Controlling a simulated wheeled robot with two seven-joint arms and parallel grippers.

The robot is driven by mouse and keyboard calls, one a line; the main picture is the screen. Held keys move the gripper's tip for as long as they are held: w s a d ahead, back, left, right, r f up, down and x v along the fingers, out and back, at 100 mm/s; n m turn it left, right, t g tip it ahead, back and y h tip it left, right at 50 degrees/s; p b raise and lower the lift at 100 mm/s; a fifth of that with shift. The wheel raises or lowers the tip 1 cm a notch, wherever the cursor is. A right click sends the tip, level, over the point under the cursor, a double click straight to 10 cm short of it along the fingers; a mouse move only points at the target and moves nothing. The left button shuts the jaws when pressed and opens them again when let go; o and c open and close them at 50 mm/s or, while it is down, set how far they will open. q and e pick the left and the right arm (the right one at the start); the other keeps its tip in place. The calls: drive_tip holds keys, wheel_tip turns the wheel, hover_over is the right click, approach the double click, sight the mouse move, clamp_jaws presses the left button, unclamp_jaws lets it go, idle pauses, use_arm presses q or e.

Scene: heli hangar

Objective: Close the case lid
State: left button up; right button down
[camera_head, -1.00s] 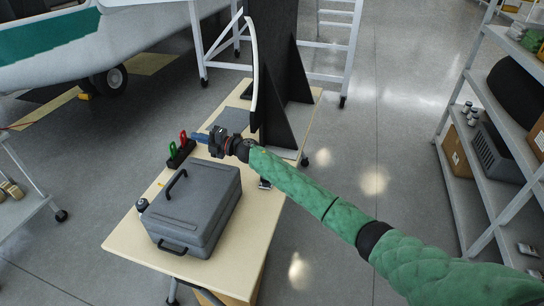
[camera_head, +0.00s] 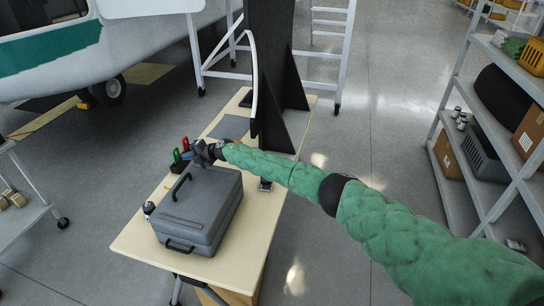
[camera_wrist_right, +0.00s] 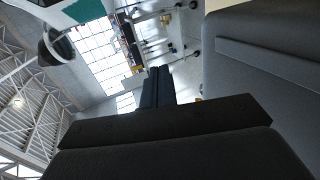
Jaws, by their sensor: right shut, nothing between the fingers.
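A grey case (camera_head: 205,212) lies on a light wooden table (camera_head: 130,243), with its lid down flat on the body and no visible gap in the head view. It has dark handles on the top and front side. My right gripper (camera_head: 199,152) is shut and empty, just behind the case's back edge and close to the lid. In the right wrist view the gripper's shut fingers (camera_wrist_right: 157,88) point away beside the grey case (camera_wrist_right: 262,85), which fills the right side. Whether the gripper touches the case cannot be told. My left gripper is not in view.
A rack with red and green-handled tools (camera_head: 182,151) stands behind the case. A small bottle (camera_head: 149,208) stands at its left. A tall black panel (camera_head: 270,80) rises from the table's far end. Shelves (camera_head: 490,150) stand at the right. Open floor lies between.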

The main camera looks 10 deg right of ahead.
sight(187, 168)
drive_tip(key=f, duration=0.1)
drive_tip(key=a, duration=0.1)
drive_tip(key=f+h, duration=0.1)
drive_tip(key=shift+w+a+f+g+p, duration=0.15)
drive_tip(key=shift+w+f+g+p, duration=0.15)
drive_tip(key=shift+w+f+g, duration=0.1)
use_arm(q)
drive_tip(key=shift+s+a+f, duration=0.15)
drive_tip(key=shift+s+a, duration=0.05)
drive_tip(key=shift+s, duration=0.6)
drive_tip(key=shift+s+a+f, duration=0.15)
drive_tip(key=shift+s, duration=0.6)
use_arm(e)
drive_tip(key=shift+w+a+f+h, duration=0.1)
drive_tip(key=shift+a+f+h, duration=0.15)
drive_tip(key=shift+f+h, duration=0.4)
drive_tip(key=shift+f, duration=0.2)
drive_tip(key=shift+r, duration=0.1)
